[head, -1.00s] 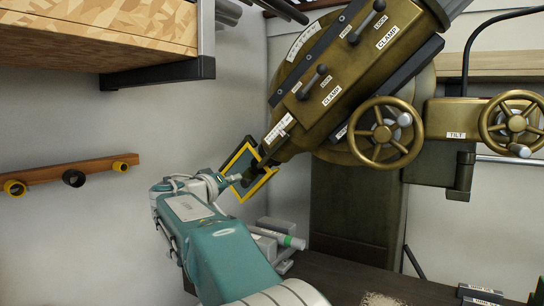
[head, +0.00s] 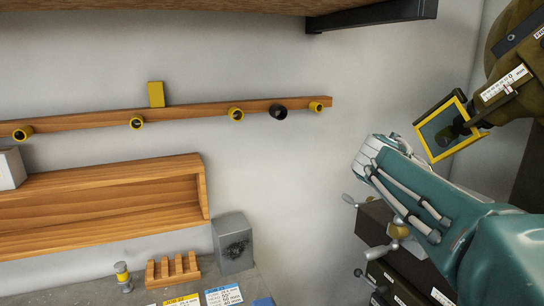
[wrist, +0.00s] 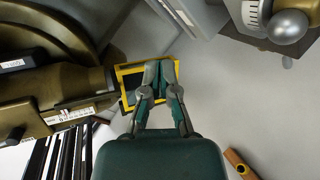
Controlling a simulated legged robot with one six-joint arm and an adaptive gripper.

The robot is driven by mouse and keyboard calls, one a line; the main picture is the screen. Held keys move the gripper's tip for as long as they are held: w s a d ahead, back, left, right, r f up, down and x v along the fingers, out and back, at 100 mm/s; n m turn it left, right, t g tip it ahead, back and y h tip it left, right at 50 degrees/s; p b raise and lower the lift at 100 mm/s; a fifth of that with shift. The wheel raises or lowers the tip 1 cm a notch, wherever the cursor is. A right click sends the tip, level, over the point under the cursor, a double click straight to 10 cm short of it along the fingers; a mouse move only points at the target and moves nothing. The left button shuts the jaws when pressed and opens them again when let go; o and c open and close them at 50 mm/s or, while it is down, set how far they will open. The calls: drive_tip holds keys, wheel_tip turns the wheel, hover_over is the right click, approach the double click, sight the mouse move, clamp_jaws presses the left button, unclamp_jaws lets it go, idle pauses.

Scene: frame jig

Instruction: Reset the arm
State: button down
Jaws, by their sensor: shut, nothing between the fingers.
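My gripper (wrist: 159,66) shows in the wrist view with its two fingers together and nothing between them. Behind its fingertips is a yellow-edged square frame with a dark panel (wrist: 132,92). Whether the fingers touch the frame cannot be told. In the head view the same yellow-edged frame (head: 424,142) is at the right, at the nose of the brass machine (head: 510,90). My teal arm reaches up from the lower right corner, below the frame. My fingers are not clear in the head view.
A wooden rail (head: 190,111) with several yellow and black rings runs along the wall. Below it are a wooden shelf tray (head: 100,205), a grey box (head: 233,243) and a slotted wooden block (head: 172,271). A dark cabinet with handles (head: 385,238) stands beside my arm. An overhead shelf spans the top.

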drive_tip(key=s+a+f+n+y, duration=0.1)
drive_tip(key=s+a+f+y, duration=0.4)
drive_tip(key=s+a+f, duration=0.3)
drive_tip(key=s+a+f+n+y, duration=0.2)
drive_tip(key=s+a+f+y, duration=0.4)
drive_tip(key=s, duration=0.9)
drive_tip(key=a+f, duration=0.3)
drive_tip(key=f, duration=0.2)
drive_tip(key=shift+a+f+y, duration=0.15)
drive_tip(key=shift+y, duration=0.15)
drive_tip(key=shift+w, duration=0.1)
